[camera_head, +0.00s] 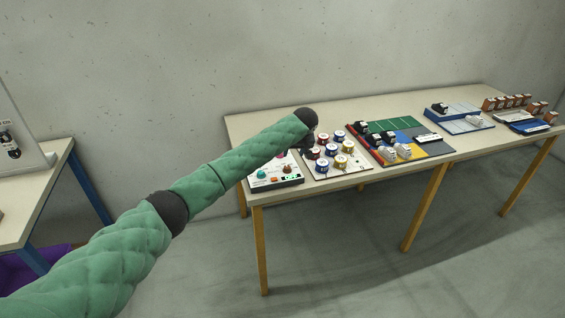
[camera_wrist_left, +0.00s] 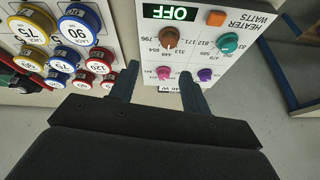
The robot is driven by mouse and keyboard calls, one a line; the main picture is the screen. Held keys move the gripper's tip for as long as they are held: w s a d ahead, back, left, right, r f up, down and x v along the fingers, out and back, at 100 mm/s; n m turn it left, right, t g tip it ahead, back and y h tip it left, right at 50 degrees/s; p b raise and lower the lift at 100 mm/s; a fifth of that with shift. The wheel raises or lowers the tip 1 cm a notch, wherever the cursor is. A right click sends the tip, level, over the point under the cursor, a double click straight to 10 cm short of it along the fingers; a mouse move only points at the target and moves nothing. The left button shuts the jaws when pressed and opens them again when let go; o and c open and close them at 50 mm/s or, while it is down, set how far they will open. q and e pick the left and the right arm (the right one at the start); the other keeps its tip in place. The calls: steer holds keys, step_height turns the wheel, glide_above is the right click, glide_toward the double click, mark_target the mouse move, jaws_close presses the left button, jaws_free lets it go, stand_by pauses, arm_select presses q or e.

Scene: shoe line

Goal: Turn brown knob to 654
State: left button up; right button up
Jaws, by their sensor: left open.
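The brown knob (camera_wrist_left: 169,37) sits on a white heater panel (camera_wrist_left: 191,40), which appears upside down in the left wrist view. Small numbers ring the knob; its exact setting is too small to read. The panel also shows on the near left of the long table (camera_head: 275,184) in the head view. My left gripper (camera_wrist_left: 159,72) is open and empty. Its two fingers point toward the panel, with the pink knob (camera_wrist_left: 164,73) showing between them. The brown knob lies just beyond the fingertips in the picture; no contact shows. My right gripper is not in view.
The panel also has a teal knob (camera_wrist_left: 227,43), a purple knob (camera_wrist_left: 205,75), an orange button (camera_wrist_left: 216,18) and a green OFF display (camera_wrist_left: 170,12). Beside it stand several numbered round lace tins (camera_wrist_left: 78,29). A coloured board (camera_head: 411,136) with shoes lies farther right.

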mark_target(288, 167)
arm_select(q)
steer(key=shift+w+a+f+n+g+p, duration=0.1)
steer(key=shift+w+a+f+n+p, duration=0.4)
steer(key=shift+f, duration=0.75)
steer(key=shift+a+f+n+g+p, duration=0.15)
steer(key=shift+f+n+p, duration=0.45)
steer(key=shift+f, duration=0.7)
steer(key=shift+w+a+f+n+g+p, duration=0.1)
steer(key=shift+w+a+f+n+p, duration=0.2)
steer(key=shift+f+n, duration=0.75)
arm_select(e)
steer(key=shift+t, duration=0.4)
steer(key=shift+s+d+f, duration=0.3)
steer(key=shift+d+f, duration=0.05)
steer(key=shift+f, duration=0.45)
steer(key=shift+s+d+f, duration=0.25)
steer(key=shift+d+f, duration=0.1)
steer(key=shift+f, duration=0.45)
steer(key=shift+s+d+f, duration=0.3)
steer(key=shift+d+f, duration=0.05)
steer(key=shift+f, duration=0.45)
arm_select(q)
steer(key=shift+f+m, duration=0.15)
steer(key=shift+m, duration=0.1)
steer(key=shift+c, duration=0.2)
steer(key=c, duration=0.9)
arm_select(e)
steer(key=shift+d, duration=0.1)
